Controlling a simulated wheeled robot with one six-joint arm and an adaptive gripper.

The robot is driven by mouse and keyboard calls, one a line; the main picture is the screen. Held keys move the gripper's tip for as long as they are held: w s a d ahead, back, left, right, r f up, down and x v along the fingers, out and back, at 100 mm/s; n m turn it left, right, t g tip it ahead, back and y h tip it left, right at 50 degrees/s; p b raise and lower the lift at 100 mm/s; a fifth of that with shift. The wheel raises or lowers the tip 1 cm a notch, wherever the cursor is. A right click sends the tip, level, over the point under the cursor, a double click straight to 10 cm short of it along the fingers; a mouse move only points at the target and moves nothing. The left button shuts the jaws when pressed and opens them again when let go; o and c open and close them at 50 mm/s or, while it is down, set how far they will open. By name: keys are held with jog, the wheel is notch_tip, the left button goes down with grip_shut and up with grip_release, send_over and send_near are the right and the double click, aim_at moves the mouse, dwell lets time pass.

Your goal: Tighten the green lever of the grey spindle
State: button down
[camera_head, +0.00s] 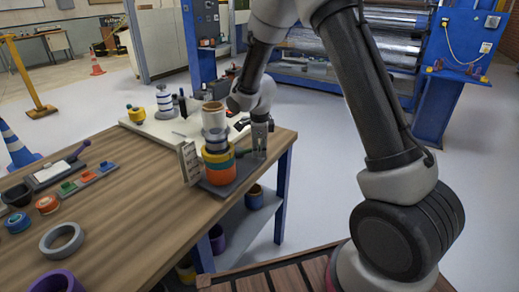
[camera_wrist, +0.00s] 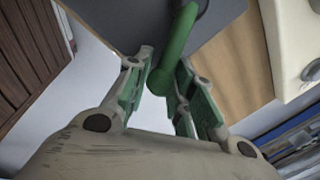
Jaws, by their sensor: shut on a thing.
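The green lever (camera_wrist: 174,50) stands between my two fingers in the wrist view, and my gripper (camera_wrist: 166,68) is shut on it. The grey base plate (camera_wrist: 117,18) of the spindle lies beyond the fingertips. In the head view my gripper (camera_head: 259,147) points down at the right side of the grey spindle base (camera_head: 227,186). A short piece of the green lever (camera_head: 243,152) shows between the rolls and the gripper. Coloured rolls (camera_head: 217,167) are stacked on the base and hide the spindle's post.
The wooden table (camera_head: 130,220) holds tape rings (camera_head: 61,241), small coloured clips and a white board (camera_head: 165,128) with another stack. A pale upright plate (camera_head: 189,162) stands left of the rolls. The table's right edge is close to my gripper. A blue machine stands behind.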

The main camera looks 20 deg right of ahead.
jog(key=c, duration=1.2)
grip_release()
jog(key=r, duration=0.4)
jog(key=s+r, duration=0.1)
jog(key=r, duration=0.3)
jog(key=s+r, duration=0.1)
jog(key=r, duration=0.2)
jog(key=shift+s+a+r, duration=0.15)
jog(key=shift+a+r, duration=0.1)
jog(key=shift+r, duration=0.15)
